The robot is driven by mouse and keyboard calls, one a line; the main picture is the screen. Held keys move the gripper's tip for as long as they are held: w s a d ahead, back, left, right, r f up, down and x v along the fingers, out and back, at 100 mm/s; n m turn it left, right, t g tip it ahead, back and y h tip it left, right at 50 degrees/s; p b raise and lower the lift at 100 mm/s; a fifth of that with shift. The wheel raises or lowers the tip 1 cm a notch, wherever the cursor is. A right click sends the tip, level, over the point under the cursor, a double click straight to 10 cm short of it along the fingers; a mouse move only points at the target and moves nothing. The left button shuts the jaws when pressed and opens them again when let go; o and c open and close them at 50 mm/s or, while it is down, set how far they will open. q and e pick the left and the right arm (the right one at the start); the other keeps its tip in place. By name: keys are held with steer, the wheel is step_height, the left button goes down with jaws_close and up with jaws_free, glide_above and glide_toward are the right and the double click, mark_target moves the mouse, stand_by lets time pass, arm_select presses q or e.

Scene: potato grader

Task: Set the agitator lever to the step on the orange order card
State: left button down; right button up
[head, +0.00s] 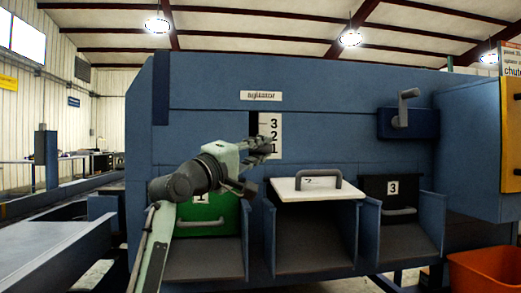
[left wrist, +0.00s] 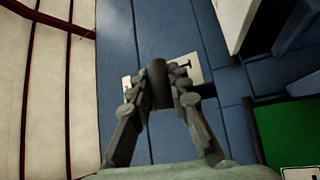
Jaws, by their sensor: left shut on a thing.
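The agitator scale plate (head: 270,137) on the blue machine front reads 3, 2, 1 from top to bottom, beside a dark vertical slot under the "agitator" label (head: 261,96). My right gripper is out of view.
Below are a green door marked 1 (head: 208,211), a white lid with a handle (head: 314,189) and a black door marked 3 (head: 391,189). A grey crank (head: 404,108) sticks out at upper right. An orange bin (head: 485,270) stands at lower right.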

arm_select(q)
steer(key=shift+m+h, duration=0.3)
steer(key=shift+m, duration=0.1)
steer(key=f, duration=0.2)
steer(key=w+f+b, duration=0.1)
steer(key=f, duration=0.1)
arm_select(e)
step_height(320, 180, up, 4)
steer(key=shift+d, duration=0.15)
arm_select(q)
steer(key=c, duration=1.4)
jaws_free()
steer(key=shift+a, duration=0.1)
step_height(320, 180, up, 10)
steer(key=shift+r, duration=0.1)
